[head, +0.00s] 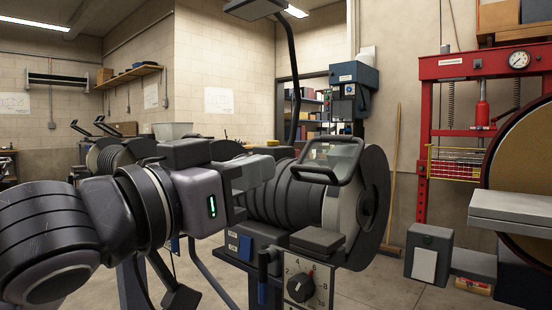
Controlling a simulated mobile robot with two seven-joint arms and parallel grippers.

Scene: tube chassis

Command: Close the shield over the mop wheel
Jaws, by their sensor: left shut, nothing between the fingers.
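The shield (332,157), a clear pane in a black frame, stands tilted above the front of the mop wheel. A black bar runs along its lower left edge. The mop wheel (342,211) is a pale disc at the right end of the grinding machine, with a dark round guard (375,205) behind and to its right. My left gripper (262,170) comes in from the left and is shut and empty. In the picture its fingers lie left of the shield, with a gap to the frame. It hides part of the machine's ribbed body. My right gripper is out of view.
A control panel with a dial (299,287) and a dark flat rest (317,240) sit below the wheel. A large disc sander (520,170) stands at the right, before a red press (422,130). A lamp arm (292,80) rises behind the machine.

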